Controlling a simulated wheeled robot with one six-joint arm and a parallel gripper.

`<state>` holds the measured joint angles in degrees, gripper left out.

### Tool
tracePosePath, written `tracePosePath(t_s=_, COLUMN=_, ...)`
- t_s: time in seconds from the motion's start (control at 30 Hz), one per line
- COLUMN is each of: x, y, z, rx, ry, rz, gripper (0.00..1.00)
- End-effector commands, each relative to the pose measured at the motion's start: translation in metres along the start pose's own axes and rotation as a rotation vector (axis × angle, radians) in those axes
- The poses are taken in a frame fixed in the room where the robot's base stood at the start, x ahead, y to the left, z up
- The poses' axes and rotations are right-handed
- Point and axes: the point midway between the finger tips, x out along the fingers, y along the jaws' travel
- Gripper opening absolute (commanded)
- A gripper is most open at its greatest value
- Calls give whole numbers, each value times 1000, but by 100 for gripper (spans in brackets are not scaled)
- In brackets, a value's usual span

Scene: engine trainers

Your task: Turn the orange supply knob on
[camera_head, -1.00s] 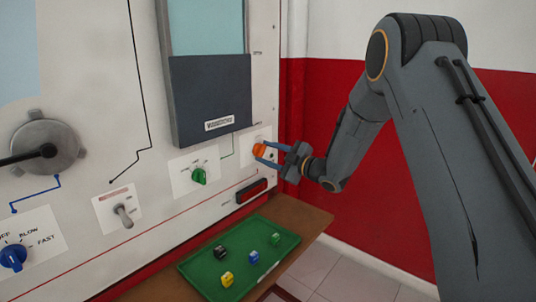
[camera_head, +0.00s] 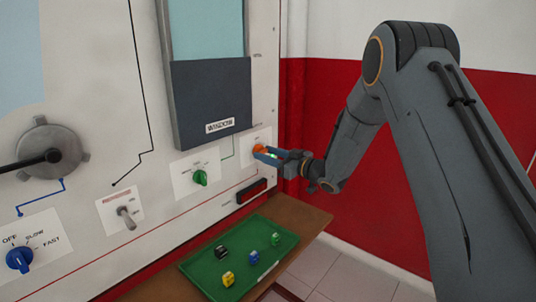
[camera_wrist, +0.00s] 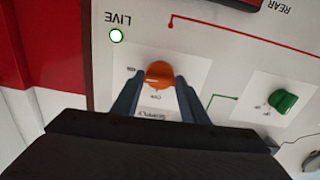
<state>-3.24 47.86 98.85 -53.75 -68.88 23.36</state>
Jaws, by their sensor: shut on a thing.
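The orange supply knob (camera_head: 259,149) is on a white plate at the right end of the panel. It also shows in the wrist view (camera_wrist: 158,75), where the picture is upside down. My gripper (camera_head: 265,154) reaches it from the right, and its blue-grey fingers are shut on the knob, one on each side. In the wrist view the fingers partly cover the plate and its lettering. A round white lamp with a green rim (camera_wrist: 116,36), marked LIVE, looks lit beside the plate.
A green knob (camera_head: 200,177) is on the panel left of the orange one. A toggle switch (camera_head: 126,217) and a blue knob (camera_head: 19,259) are further left. Below, a green tray (camera_head: 208,279) with several small coloured pieces lies on a brown shelf (camera_head: 309,218).

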Motion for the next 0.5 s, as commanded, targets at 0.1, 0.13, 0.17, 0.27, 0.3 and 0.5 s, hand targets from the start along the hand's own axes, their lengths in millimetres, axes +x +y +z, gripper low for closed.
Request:
tracePosePath(t_s=0.1, x=-1, y=-1, z=4, rx=38, ry=-6, rz=-1, gripper=17)
tracePosePath(t_s=0.13, x=-1, y=-2, z=4, rx=45, ry=-6, rz=-2, gripper=17)
tracePosePath(t_s=0.17, x=-1, y=-2, z=4, rx=51, ry=-6, rz=-2, gripper=17)
tracePosePath(t_s=0.27, x=-1, y=-2, z=4, rx=63, ry=-7, rz=-2, gripper=17)
tracePosePath(t_s=0.3, x=-1, y=-2, z=4, rx=67, ry=-7, rz=-2, gripper=17)
tracePosePath(t_s=0.5, x=-1, y=-2, z=5, rx=72, ry=-7, rz=-2, gripper=18)
